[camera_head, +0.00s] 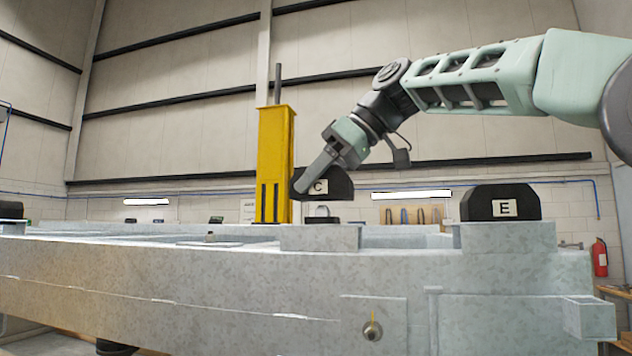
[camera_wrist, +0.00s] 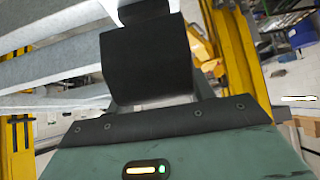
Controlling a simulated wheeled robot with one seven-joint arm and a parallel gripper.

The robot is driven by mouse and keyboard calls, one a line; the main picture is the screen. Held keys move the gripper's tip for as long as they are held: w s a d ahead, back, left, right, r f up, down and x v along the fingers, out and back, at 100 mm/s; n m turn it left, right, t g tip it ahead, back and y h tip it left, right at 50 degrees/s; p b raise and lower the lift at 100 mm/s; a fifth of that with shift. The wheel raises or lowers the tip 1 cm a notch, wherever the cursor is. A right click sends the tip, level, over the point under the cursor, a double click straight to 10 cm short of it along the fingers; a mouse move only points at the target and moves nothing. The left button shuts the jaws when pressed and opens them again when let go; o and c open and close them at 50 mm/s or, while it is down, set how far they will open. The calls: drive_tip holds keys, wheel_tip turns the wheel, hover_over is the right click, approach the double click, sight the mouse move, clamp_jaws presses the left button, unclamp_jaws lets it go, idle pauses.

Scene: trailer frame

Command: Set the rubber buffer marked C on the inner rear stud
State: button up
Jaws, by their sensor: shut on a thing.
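The black rubber buffer marked C (camera_head: 338,188) is in my gripper (camera_head: 306,182), above a grey raised pad (camera_head: 320,238) on the frame. In the head view a gap shows between the buffer and the pad. A small dark shape (camera_head: 322,212) stands in this gap; I cannot tell whether it is a stud or something behind. In the wrist view the dark buffer (camera_wrist: 150,62) fills the upper middle and hides what lies beneath it. The inner rear stud cannot be clearly identified.
A black buffer marked E (camera_head: 500,203) sits on a raised pad at the right. A yellow post (camera_head: 274,160) stands close to the left of my gripper. The grey trailer frame (camera_head: 200,275) spans the foreground. A small stud-like piece (camera_head: 211,237) lies further left.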

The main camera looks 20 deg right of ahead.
drive_tip(key=shift+f, duration=0.1)
drive_tip(key=shift+f+b, duration=0.35)
drive_tip(key=shift+b, duration=0.15)
drive_tip(key=shift+f+b, duration=1)
drive_tip(key=shift+b, duration=0.1)
drive_tip(key=o, duration=1.2)
drive_tip(key=shift+o, duration=0.2)
drive_tip(key=v, duration=1.7)
drive_tip(key=shift+d+p, duration=0.2)
drive_tip(key=shift+p, duration=0.25)
drive_tip(key=shift+s+r, duration=0.1)
drive_tip(key=shift+r, duration=0.05)
